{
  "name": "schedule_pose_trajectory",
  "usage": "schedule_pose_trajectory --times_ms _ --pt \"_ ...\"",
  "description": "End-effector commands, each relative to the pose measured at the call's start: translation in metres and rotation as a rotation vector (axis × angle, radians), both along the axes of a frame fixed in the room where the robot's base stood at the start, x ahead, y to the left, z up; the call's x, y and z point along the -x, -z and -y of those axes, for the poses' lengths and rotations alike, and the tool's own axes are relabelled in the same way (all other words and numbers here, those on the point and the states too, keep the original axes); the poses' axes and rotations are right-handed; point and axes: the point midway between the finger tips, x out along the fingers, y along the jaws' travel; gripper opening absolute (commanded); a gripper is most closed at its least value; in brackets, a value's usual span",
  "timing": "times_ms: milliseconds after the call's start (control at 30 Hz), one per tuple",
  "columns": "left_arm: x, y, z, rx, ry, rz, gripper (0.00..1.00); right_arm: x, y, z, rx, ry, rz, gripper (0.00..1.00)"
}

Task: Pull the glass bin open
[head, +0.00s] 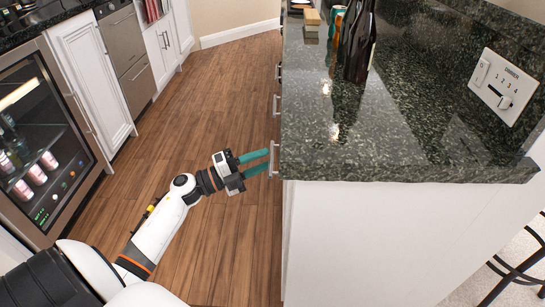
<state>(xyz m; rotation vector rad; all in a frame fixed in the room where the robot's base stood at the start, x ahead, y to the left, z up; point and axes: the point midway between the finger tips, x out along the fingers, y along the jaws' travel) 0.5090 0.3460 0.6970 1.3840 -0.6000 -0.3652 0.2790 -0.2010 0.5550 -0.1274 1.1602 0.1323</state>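The glass bin itself is not clearly seen; the cabinet fronts under the dark counter face left and show almost edge-on. A silver handle (273,159) sticks out from the near end of that cabinet side. My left gripper (269,161) points right at this handle. Its two teal fingers are apart, with a gap between them, and their tips are at the handle. I cannot tell whether they touch it or whether the bar lies between them. My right gripper is not in view.
Dark bottles (359,45) and a wooden block (312,21) stand on the granite counter (400,135). More handles (276,104) line its left side. A glass-door fridge (45,140) and white cabinets (88,75) stand at left. The wooden floor (190,110) between is clear. A dark stool (515,270) is at lower right.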

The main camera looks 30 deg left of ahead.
Motion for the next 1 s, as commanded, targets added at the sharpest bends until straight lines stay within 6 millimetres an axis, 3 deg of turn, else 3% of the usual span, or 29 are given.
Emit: schedule_pose_trajectory --times_ms 200,567,800,1000 --pt "-0.022 -0.005 0.016 0.003 -0.001 0.000 0.32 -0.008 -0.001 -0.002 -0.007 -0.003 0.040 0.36" --pt "-0.027 -0.006 0.020 0.002 -0.001 -0.001 0.32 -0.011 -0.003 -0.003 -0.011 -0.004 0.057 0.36" --pt "-0.027 -0.006 0.019 0.002 -0.002 -0.001 0.00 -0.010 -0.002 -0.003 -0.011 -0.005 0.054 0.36" --pt "-0.027 -0.005 0.019 0.002 -0.002 -0.001 0.00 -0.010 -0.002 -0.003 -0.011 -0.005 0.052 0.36"
